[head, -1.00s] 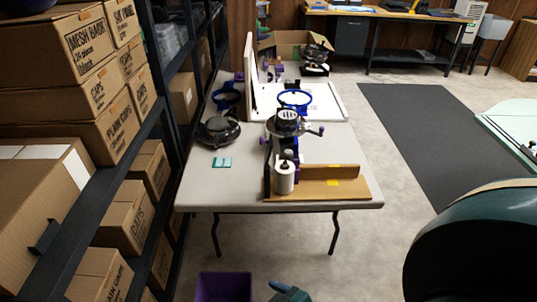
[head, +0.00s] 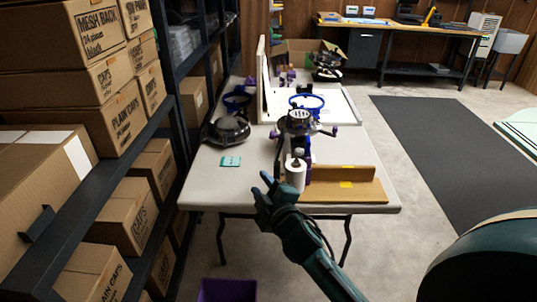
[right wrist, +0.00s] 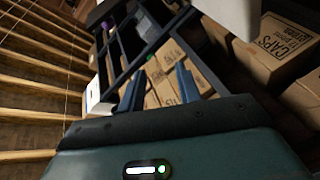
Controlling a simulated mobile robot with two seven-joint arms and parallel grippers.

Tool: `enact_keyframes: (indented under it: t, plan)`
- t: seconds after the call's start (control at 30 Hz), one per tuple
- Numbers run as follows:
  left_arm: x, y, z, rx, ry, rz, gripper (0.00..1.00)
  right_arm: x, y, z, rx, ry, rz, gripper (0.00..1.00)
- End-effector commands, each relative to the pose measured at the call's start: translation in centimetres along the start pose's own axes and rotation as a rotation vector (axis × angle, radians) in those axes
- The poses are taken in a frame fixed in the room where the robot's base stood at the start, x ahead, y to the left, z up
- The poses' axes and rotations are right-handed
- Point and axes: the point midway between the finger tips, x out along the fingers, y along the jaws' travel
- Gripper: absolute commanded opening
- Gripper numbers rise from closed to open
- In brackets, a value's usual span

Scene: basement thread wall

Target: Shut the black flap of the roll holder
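A white roll (head: 295,176) stands at the left end of a low tan wooden stand (head: 340,195) near the table's front edge. A thin dark upright part (head: 278,160) is just left of the roll. I cannot tell whether it is the black flap of the roll holder, or how far any flap stands open. My left gripper is not in view.
A grey machine (head: 299,122) with a blue ring (head: 306,101) stands behind the roll. A dark round device (head: 229,130) and a teal card (head: 231,161) lie left on the table (head: 240,185). A shelf of boxes (head: 125,215) borders the left. A purple bin (head: 227,290) is on the floor.

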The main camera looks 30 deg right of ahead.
Motion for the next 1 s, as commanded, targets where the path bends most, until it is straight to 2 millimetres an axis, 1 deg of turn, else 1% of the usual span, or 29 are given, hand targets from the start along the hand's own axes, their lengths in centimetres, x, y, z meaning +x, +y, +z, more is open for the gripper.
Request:
enact_keyframes:
  t: [0.03, 0.1, 0.2, 0.3, 0.4, 0.47, 0.8, 0.87, 1.0]
  plan:
    - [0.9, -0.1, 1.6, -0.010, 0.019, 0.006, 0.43, 1.9, 0.7, 0.6, -0.081, 0.006, 0.070, 0.30]
    - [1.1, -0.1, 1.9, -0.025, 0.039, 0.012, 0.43, 3.2, 2.4, 0.7, -0.166, 0.001, 0.134, 0.24]
    - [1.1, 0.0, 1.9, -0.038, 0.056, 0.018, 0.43, 4.3, 4.3, 0.5, -0.244, -0.007, 0.193, 0.16]
    - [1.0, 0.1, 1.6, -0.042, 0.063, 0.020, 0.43, 4.8, 5.2, 0.3, -0.275, -0.011, 0.216, 0.07]
    - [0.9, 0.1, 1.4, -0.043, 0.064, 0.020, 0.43, 5.7, 5.7, 0.2, -0.280, -0.012, 0.219, 0.00]
    - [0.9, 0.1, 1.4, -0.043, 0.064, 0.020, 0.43, 6.5, 5.9, 0.1, -0.278, -0.011, 0.218, 0.00]
    - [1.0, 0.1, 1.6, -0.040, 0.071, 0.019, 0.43, 13.4, 7.3, 0.0, -0.275, -0.011, 0.216, 0.00]
    - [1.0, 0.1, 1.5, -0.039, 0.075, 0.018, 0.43, 14.4, 7.5, 0.0, -0.274, -0.011, 0.216, 0.00]
    - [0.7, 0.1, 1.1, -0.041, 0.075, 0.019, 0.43, 13.6, 7.9, 2.1, -0.277, -0.013, 0.213, 0.00]
